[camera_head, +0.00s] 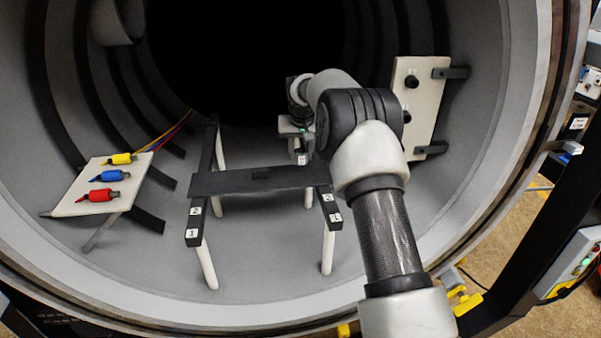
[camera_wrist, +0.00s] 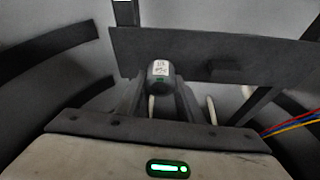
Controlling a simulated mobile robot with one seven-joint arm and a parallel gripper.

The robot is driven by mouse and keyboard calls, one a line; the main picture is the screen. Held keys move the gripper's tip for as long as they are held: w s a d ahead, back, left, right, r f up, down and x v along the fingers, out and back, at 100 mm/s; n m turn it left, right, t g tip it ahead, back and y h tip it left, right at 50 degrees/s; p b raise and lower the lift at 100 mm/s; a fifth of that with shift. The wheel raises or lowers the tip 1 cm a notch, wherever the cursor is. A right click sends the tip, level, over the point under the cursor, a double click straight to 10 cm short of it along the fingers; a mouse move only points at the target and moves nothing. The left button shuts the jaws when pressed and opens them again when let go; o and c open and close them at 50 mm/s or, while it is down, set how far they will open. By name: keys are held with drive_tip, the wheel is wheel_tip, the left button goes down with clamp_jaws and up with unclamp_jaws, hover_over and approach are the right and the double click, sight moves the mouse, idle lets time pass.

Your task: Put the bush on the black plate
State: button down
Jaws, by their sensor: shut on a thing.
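In the head view my gripper (camera_head: 299,146) is at the far right side of the black plate (camera_head: 225,184), and the bush (camera_head: 302,158) shows small below the fingers. The plate lies across two dark rails and also shows in the wrist view (camera_wrist: 270,62), behind the bush. A small dark block (camera_head: 261,174) is on the plate near its middle. I cannot tell the gap between bush and plate.
The rails (camera_head: 194,225) stand on white legs (camera_head: 207,265) inside the round chamber. At left, a pale tilted board (camera_head: 83,202) carries yellow, blue and red connectors. At right, a pale panel (camera_head: 424,105) with two black knobs stands beside my arm. The plate's left part is clear.

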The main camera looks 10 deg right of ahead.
sight(301, 164)
drive_tip(key=shift+f, duration=3.2)
drive_tip(key=shift+f, duration=0.15)
drive_tip(key=shift+f, duration=0.15)
drive_tip(key=c, duration=1.2)
unclamp_jaws()
drive_tip(key=shift+r, duration=0.2)
